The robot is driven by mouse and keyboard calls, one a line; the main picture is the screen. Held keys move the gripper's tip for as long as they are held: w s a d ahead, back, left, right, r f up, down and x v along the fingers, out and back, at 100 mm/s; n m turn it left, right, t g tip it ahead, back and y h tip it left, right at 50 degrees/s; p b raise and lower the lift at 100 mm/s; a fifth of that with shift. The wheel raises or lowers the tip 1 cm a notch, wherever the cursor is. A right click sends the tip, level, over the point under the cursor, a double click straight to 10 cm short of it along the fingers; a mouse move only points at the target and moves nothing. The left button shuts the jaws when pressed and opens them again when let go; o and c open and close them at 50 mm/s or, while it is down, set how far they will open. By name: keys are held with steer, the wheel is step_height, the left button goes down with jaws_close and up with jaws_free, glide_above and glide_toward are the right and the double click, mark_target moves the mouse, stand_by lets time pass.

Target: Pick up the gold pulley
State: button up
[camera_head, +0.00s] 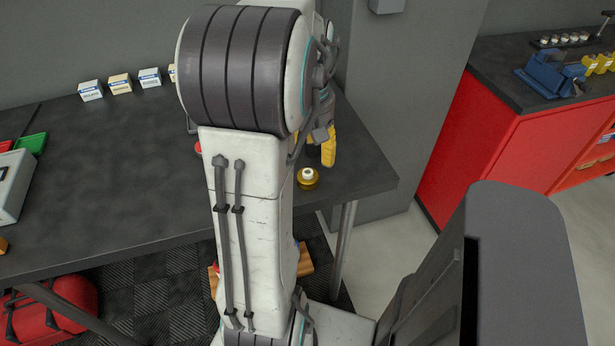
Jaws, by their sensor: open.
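The gold pulley (308,181) is a small round gold piece with a pale centre. It sits on the dark table near its right front edge, just right of my white arm link. My gripper (326,150) is mostly hidden behind my arm. A grey and yellow part, which seems to be its end, shows just beyond the pulley and slightly to its right. It is open. I cannot tell its height above the table, and no contact with the pulley shows.
The dark table (110,180) bears several small boxes (120,83) at the back and a green tray (30,146) at the left. A red item partly shows behind my arm. A red cabinet (500,140) with a blue vise (550,75) stands right. The table's middle left is clear.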

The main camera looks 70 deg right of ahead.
mark_target(308, 172)
steer(key=shift+a+f+n, duration=0.1)
steer(key=shift+f+n, duration=0.2)
steer(key=shift+f, duration=0.4)
steer(key=shift+w+a+f, duration=0.1)
steer(key=shift+f, duration=2.9)
steer(key=shift+c, duration=0.3)
steer(key=c, duration=1)
steer(key=shift+r, duration=0.1)
